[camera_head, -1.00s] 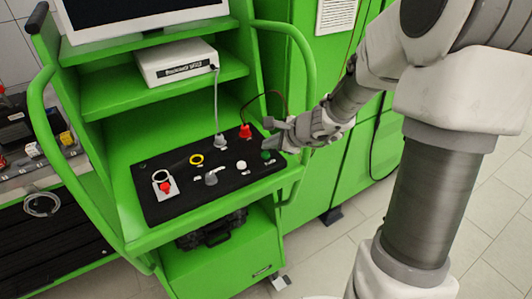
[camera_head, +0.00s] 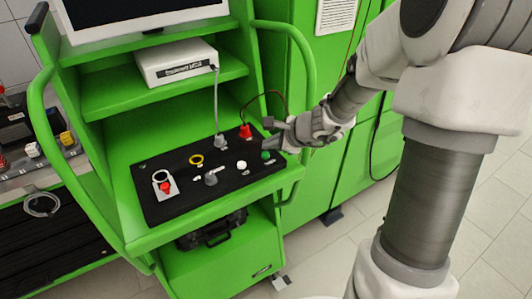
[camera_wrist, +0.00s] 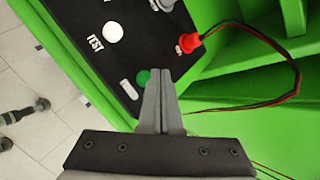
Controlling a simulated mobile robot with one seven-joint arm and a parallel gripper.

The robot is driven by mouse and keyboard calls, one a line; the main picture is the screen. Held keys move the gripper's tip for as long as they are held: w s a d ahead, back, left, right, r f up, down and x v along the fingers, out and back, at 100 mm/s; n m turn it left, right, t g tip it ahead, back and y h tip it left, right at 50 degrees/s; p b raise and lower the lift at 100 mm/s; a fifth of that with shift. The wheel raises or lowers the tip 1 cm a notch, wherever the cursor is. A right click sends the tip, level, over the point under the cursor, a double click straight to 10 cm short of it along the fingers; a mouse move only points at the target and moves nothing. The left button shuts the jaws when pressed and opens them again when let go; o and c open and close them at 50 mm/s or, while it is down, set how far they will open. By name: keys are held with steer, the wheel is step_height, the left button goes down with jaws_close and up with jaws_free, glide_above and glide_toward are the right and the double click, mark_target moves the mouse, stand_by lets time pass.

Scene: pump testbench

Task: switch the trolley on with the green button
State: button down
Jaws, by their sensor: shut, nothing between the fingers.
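The green trolley (camera_head: 160,236) carries a black control panel (camera_head: 180,200) on its slanted shelf. The green button (camera_head: 266,155) sits at the panel's right end. It also shows in the wrist view (camera_wrist: 143,77), beside the tips of my fingers and partly covered by them. My gripper (camera_head: 278,141) is at the panel's right end, just above the button; it also shows in the wrist view (camera_wrist: 161,80). Its fingers are together with nothing between them. I cannot tell whether the fingertips touch the button.
A white button (camera_head: 242,165), a red plug (camera_head: 245,132) with a cable, a grey plug (camera_head: 220,141), a grey knob (camera_head: 211,179), a yellow ring (camera_head: 196,160) and a red switch (camera_head: 165,187) are on the panel. A green handle rail (camera_head: 307,75) stands close to my wrist.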

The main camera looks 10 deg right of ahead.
mark_target(269, 157)
steer(key=shift+f, duration=0.2)
steer(key=shift+f+b, duration=0.3)
steer(key=shift+b, duration=0.35)
steer(key=shift+f+b, duration=0.4)
steer(key=shift+b, duration=0.1)
stand_by(0.4)
steer(key=shift+r, duration=0.15)
steer(key=shift+r+p, duration=0.65)
steer(key=shift+r, duration=0.1)
steer(key=shift+r, duration=0.1)
step_height(269, 157, up, 6)
steer(key=p, duration=0.4)
steer(key=shift+p, duration=0.35)
